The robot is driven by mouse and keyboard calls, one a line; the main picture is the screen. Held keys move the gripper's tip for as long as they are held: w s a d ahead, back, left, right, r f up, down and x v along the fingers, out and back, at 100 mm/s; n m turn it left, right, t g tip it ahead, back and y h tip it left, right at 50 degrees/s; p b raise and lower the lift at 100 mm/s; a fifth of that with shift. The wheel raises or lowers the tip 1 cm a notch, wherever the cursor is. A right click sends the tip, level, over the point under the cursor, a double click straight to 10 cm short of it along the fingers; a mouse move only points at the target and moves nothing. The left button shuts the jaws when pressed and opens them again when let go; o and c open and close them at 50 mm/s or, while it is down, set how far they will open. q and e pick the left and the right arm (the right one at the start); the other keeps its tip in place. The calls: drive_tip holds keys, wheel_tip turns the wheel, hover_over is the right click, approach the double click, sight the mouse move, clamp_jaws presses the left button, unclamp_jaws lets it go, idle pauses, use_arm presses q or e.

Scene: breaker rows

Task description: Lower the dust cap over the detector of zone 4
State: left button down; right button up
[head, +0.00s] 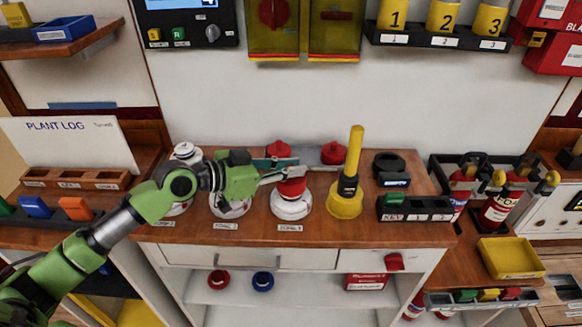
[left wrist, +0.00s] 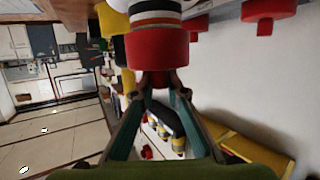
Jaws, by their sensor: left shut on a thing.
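My left gripper (head: 288,173) is shut on the knob of a red dust cap (head: 292,188). The cap is upright, over the white detector (head: 291,207) on the wooden counter, the rightmost of the front row. In the left wrist view the cap (left wrist: 157,50) is between the fingertips (left wrist: 160,80), close against the detector's banded body (left wrist: 156,18). I cannot tell whether it is fully seated. Two more detectors stand to the left (head: 230,208), partly behind my arm. My right gripper is not in view.
Two red caps (head: 278,149) (head: 333,153) are at the back of the counter. A yellow cup-shaped tool with an upright handle (head: 346,200) stands close right of the detector. A black ring holder (head: 391,166) and a key rack (head: 414,208) are farther right.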

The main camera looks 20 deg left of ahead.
use_arm(q)
drive_tip(key=shift+f+b, duration=1.25)
drive_tip(key=shift+f, duration=0.15)
drive_tip(key=c, duration=1.9)
unclamp_jaws()
drive_tip(key=shift+v, duration=6)
drive_tip(key=shift+s+d, duration=0.1)
